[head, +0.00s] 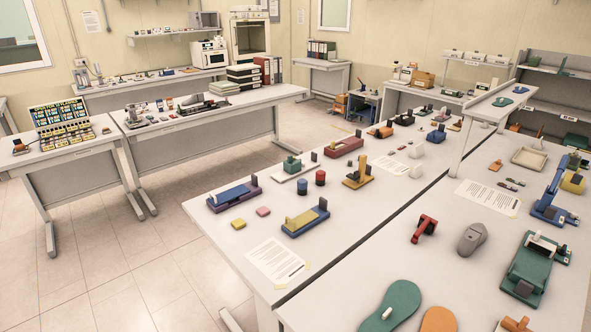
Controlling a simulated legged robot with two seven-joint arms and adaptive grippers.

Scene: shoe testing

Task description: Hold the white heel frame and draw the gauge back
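Neither of my grippers is in the head view. A green fixture (528,271) stands at the right side of the near bench, with a white part (541,242) across its top. I cannot tell which of these white things is the heel frame. A red clamp-like tool (424,228) and a grey shoe-shaped block (471,239) stand left of the green fixture. No gauge can be made out for certain.
A green sole (394,303) and an orange sole (438,320) lie at the near edge. A blue stand (553,208) rises behind the green fixture. Several coloured fixtures fill the left bench half, including a yellow-and-blue one (306,218). Open floor (110,255) lies left.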

